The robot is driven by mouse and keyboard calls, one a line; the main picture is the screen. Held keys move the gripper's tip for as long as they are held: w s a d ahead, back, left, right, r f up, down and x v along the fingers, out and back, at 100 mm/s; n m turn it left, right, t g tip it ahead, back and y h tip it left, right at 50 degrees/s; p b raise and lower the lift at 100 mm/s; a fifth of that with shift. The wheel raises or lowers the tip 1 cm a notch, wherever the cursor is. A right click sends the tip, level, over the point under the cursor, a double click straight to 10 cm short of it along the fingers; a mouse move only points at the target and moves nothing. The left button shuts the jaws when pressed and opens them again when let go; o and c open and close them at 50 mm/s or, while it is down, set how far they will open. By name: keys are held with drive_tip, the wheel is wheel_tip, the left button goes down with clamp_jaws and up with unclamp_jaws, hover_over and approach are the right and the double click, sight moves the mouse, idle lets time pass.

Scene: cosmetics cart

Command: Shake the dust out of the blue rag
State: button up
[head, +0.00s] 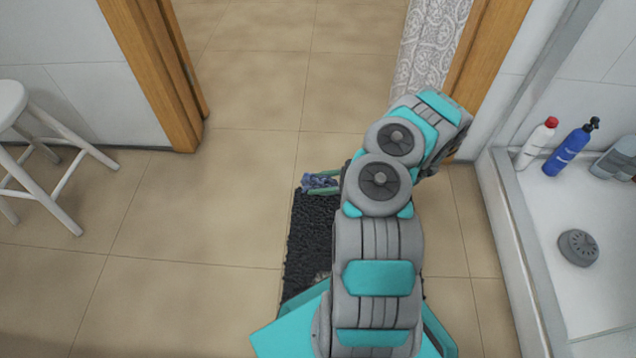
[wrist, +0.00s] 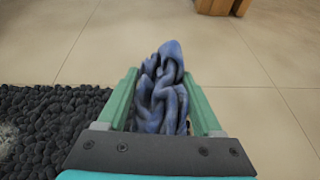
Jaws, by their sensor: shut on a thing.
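The blue rag (wrist: 161,98) is a crumpled, folded bundle between the two green fingers of my gripper (wrist: 160,105) in the wrist view. The gripper is shut on it. In the head view the rag (head: 320,181) shows small at the fingertips of my gripper (head: 322,183), just above the far end of the dark mat in the picture. Part of the gripper is hidden behind my arm. How high the rag is above the floor I cannot tell.
A dark shaggy mat (head: 307,240) lies on the tiled floor, with a pale dusty patch (wrist: 8,135). A white stool (head: 40,150) stands left. Wooden door posts (head: 160,70) frame an opening ahead. A shower tray (head: 610,290) with several bottles is right. Floor left of the mat is clear.

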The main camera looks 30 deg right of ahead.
drive_tip(key=a+b, duration=0.1)
drive_tip(key=a, duration=0.5)
drive_tip(key=d+p, duration=0.1)
drive_tip(key=d, duration=0.6)
drive_tip(key=shift+d, duration=0.15)
drive_tip(key=a+b, duration=0.1)
drive_tip(key=a, duration=0.6)
drive_tip(key=d, duration=0.7)
drive_tip(key=shift+p, duration=0.3)
